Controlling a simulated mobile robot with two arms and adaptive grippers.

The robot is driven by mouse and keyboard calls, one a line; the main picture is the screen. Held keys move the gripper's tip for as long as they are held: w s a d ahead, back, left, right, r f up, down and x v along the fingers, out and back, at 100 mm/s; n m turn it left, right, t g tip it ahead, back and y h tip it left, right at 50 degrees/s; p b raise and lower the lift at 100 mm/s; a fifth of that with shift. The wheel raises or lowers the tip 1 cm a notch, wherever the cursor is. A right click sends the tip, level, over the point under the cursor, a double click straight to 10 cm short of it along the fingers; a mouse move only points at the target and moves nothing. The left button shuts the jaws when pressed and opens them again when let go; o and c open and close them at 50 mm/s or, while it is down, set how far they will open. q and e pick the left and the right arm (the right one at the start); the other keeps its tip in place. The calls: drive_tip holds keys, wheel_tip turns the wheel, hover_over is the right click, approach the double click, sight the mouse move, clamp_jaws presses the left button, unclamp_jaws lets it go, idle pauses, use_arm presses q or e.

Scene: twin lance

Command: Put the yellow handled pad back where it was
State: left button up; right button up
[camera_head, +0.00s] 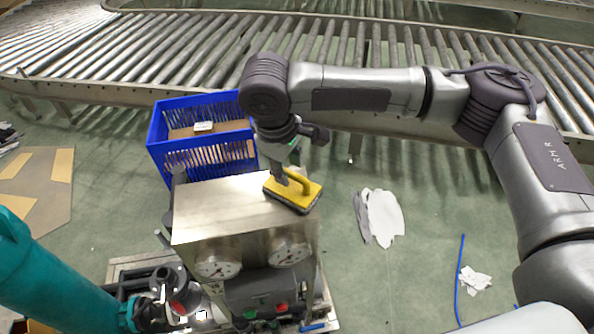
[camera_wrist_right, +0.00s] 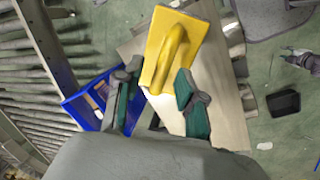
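The yellow pad (camera_head: 292,189), with a raised yellow handle and a dark underside, lies on the right front part of the flat top of a metal cabinet (camera_head: 215,207). My right gripper (camera_head: 293,165) reaches down over the pad from behind. In the right wrist view the handle (camera_wrist_right: 173,52) rises in front of the gripper (camera_wrist_right: 156,82). The two fingers are spread apart, one on each side of the handle's lower end. I cannot tell whether either touches it. My left gripper does not show clearly in either view.
A blue crate (camera_head: 163,140) holding a small white item stands left behind the cabinet. A roller conveyor (camera_head: 350,40) runs across the back. Gauges (camera_head: 218,265) sit on the cabinet front. A teal cylindrical part (camera_head: 60,280) enters from the left. Cabinet top left of the pad is bare.

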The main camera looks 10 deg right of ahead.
sight(284, 193)
drive_tip(key=b+v, duration=0.1)
drive_tip(key=v, duration=0.9)
drive_tip(key=shift+f, duration=0.1)
